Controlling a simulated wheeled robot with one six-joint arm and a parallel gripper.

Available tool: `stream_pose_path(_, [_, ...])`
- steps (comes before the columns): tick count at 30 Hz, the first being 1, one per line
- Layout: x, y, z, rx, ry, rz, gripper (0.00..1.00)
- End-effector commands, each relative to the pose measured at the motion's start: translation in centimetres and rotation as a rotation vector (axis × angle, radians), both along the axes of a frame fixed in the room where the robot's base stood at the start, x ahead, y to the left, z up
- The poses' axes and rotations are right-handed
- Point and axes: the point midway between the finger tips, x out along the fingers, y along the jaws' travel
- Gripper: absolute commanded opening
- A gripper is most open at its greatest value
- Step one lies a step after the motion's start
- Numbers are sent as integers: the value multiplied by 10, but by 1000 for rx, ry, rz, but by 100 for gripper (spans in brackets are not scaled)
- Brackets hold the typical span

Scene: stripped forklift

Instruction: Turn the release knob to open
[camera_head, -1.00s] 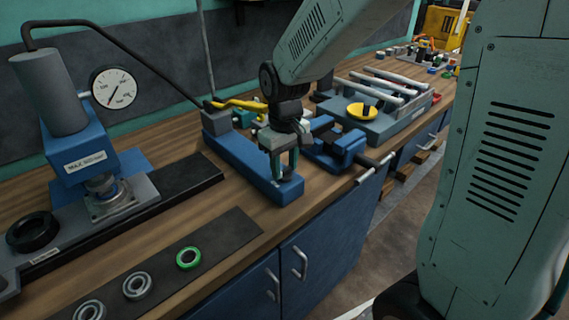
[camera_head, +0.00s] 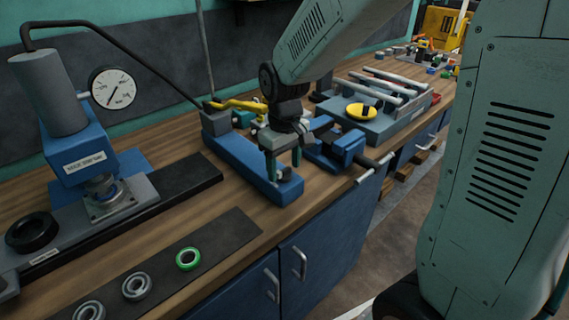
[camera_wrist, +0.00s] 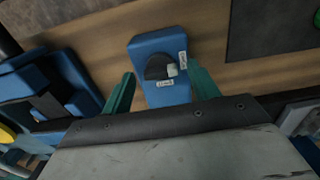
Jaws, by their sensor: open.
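The release knob (camera_wrist: 159,67) is a dark round knob with a pale pointer block on its right side. It sits on top of a blue block (camera_wrist: 176,38), with small white labels at its right and below it. My gripper (camera_wrist: 162,76) is open, with one green finger to each side of the block and knob. The fingers appear apart from the knob, and I cannot tell the height gap. In the head view my gripper (camera_head: 284,168) points down over the front end of the long blue fixture (camera_head: 240,155).
A blue vise (camera_head: 340,145) stands close right of my gripper. A press with a gauge (camera_head: 114,88) is at the left. A dark mat (camera_head: 225,232) with several rings lies in front. A grey-blue rack with a yellow dish (camera_head: 361,111) stands behind right.

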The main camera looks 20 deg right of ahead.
Motion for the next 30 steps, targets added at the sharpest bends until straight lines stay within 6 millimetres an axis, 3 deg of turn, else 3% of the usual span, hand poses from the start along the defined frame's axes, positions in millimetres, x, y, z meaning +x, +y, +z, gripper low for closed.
stream_pose_path(15, [1, -1, 70, 0, -3, 0, 60])
stream_pose_path(30, [0, -1, 78, 0, 0, 0, 60])
